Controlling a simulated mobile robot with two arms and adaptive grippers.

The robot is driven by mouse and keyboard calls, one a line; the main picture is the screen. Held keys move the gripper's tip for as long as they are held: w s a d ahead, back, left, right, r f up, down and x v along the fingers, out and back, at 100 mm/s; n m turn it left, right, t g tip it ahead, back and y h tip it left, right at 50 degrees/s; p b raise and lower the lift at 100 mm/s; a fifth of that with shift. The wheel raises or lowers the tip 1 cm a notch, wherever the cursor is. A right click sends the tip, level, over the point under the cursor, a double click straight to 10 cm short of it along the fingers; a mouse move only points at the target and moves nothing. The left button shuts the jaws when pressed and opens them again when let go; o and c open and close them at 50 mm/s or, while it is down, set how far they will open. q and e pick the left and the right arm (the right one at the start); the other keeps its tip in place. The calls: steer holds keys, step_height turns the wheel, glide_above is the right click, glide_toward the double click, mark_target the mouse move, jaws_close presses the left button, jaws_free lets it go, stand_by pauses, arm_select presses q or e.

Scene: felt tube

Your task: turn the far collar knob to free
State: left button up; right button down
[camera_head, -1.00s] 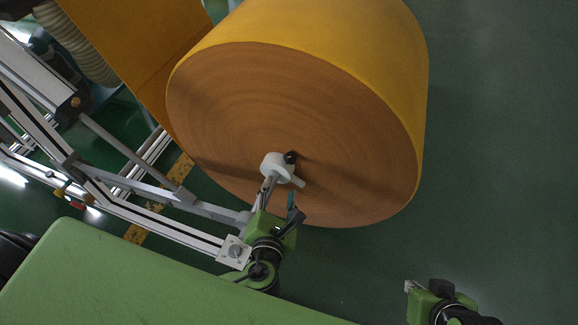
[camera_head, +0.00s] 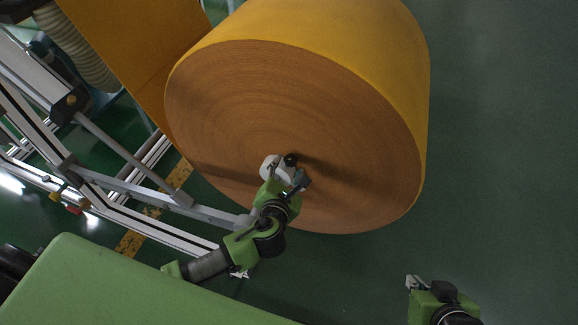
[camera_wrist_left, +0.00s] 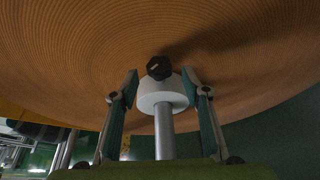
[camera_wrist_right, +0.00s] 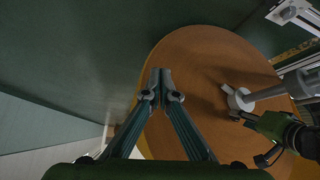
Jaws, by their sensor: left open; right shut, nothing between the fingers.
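A white collar (camera_wrist_left: 163,95) sits on a metal shaft (camera_wrist_left: 164,140) against the end face of the orange felt roll (camera_head: 290,120). A black knob (camera_wrist_left: 159,67) stands on the collar's rim; it also shows in the head view (camera_head: 291,160). My left gripper (camera_head: 286,174) is open. In the left wrist view its fingers stand on either side of the collar, with the knob between and beyond the tips. Contact cannot be told. The right wrist view also shows the collar (camera_wrist_right: 242,98). My right gripper (camera_wrist_right: 160,75) is shut and empty, away from the roll.
A metal frame (camera_head: 150,187) stands left of the roll, with a ribbed hose (camera_head: 75,45) behind it. A green padded surface (camera_head: 120,290) fills the lower left. The floor (camera_head: 505,130) right of the roll is clear.

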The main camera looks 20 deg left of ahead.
mark_target(290, 160)
arm_select(q)
steer(key=shift+b+x, duration=0.3)
steer(key=shift+x, duration=0.8)
steer(key=shift+w+f, duration=0.15)
steer(key=shift+w, duration=0.1)
arm_select(e)
steer(key=w+a+r+t, duration=0.1)
steer(key=w+r+t, duration=0.1)
steer(key=w+r, duration=0.1)
steer(key=shift+w+a+r+t+y, duration=0.15)
steer(key=shift+w+a+t+y, duration=0.15)
steer(key=shift+w, duration=0.6)
arm_select(q)
steer(key=c, duration=1.1)
